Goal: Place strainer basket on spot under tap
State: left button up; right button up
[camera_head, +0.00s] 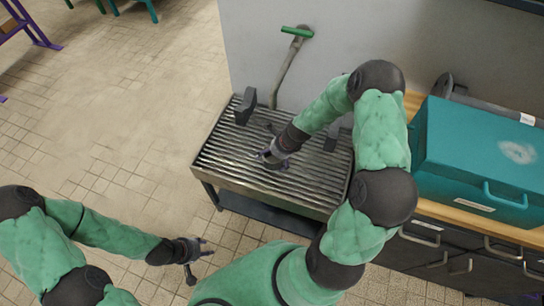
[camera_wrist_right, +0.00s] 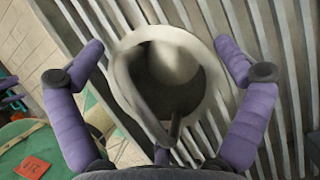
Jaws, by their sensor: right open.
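The strainer basket (camera_wrist_right: 203,97), a round pale-rimmed cup with a dark inside and a bar-like handle, is on the slatted metal table (camera_head: 225,150). In the right wrist view it lies between the parted purple fingers of my right gripper (camera_wrist_right: 168,62). I cannot tell whether they touch it. In the head view my right gripper (camera_head: 272,157) is over the middle of the slats and hides most of the basket. The tap (camera_head: 288,65), a grey pipe with a green handle, is at the wall behind. My left gripper (camera_head: 202,248) is empty, fingers apart, over the floor in front.
Two dark grey blocks (camera_head: 245,106) (camera_head: 332,135) stand on the slats toward the back. A teal toolbox (camera_head: 465,150) sits on a wooden-topped cabinet (camera_head: 460,212) at the right. The tiled floor at the left (camera_head: 110,110) is clear.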

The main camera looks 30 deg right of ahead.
jog(key=p+v, duration=0.6)
jog(key=v, duration=0.5)
jog(key=shift+r, duration=0.2)
